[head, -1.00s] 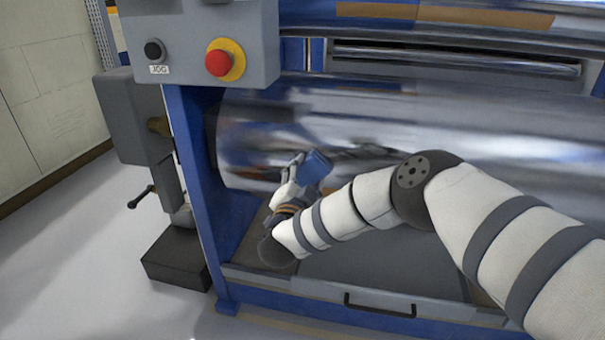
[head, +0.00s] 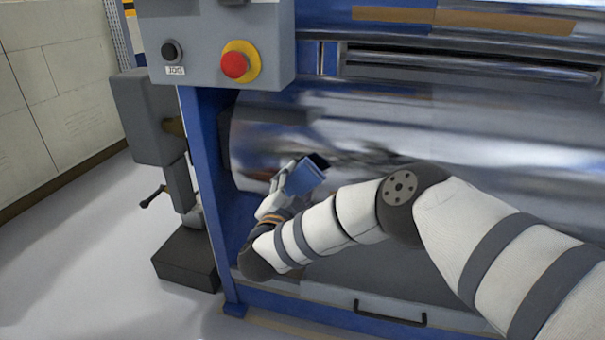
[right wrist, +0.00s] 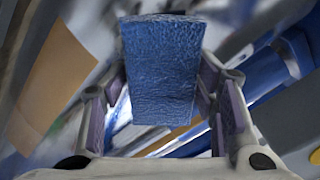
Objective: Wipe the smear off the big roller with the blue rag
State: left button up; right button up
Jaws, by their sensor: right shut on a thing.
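The big roller (head: 450,130) is a shiny metal cylinder lying across the blue machine frame in the head view. Dark streaks and patches show on its left half; I cannot tell smear from reflections. My right gripper (head: 289,180) is in front of the roller's lower left part. It is shut on the blue rag (head: 307,180), a folded block with a dark upper end. In the right wrist view the textured rag (right wrist: 162,70) sits between the two fingers. I cannot tell whether the rag touches the roller. My left gripper is not in view.
A grey control box (head: 215,50) with a red stop button (head: 235,65) hangs above the roller's left end. A blue upright (head: 203,190) stands close left of my right gripper. A grey tray with a black handle (head: 390,314) lies below.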

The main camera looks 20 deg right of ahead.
jog(key=shift+p+v, duration=0.35)
jog(key=shift+v, duration=0.7)
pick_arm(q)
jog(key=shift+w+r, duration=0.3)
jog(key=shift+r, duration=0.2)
pick_arm(e)
jog(key=shift+s+f, duration=0.1)
jog(key=shift+s, duration=0.05)
jog(key=shift+r+p+v, duration=0.25)
jog(key=shift+p+v, duration=0.35)
jog(key=shift+v, duration=0.55)
jog(key=shift+s+a, duration=0.2)
jog(key=shift+a, duration=0.1)
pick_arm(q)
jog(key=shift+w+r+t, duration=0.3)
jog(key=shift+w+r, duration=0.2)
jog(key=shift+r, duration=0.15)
pick_arm(e)
jog(key=shift+f, duration=0.3)
jog(key=shift+s, duration=0.1)
